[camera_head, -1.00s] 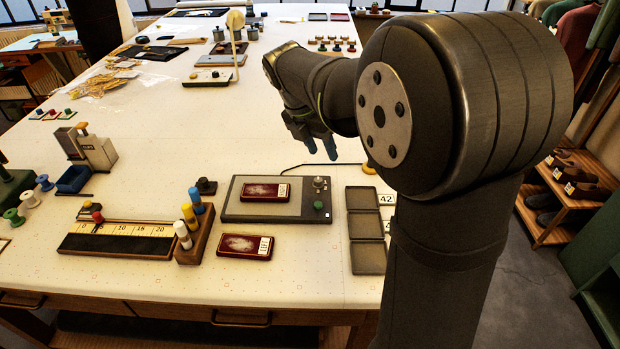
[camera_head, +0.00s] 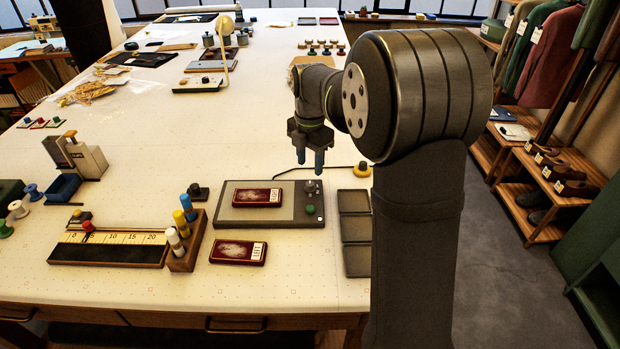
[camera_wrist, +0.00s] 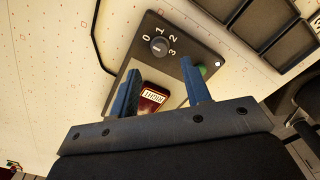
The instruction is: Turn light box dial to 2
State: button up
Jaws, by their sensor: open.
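The light box (camera_head: 262,216) is a flat dark-framed box on the table, with a dark red card case (camera_head: 257,197) lying on it. Its dial (camera_head: 310,187) is a grey knob at the box's back right corner. In the wrist view the dial (camera_wrist: 159,46) sits among the marks 0, 1, 2 and 3; its pointer setting is too small to tell. A green button (camera_head: 310,210) is in front of the dial. My gripper (camera_head: 310,168) is open and empty, pointing down above the dial. In the wrist view its blue fingers (camera_wrist: 160,88) are apart, with the dial beyond them.
A second red case (camera_head: 238,252) lies in front of the light box. A column of dark trays (camera_head: 355,232) is close on its right. A cable and yellow item (camera_head: 362,169) lie behind. A wooden holder of capped bottles (camera_head: 187,240) stands left.

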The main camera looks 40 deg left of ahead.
aim_at(310, 183)
notch_tip(310, 183, down, 6)
jog(key=shift+f, duration=0.1)
jog(key=shift+c, duration=0.4)
grip_shut()
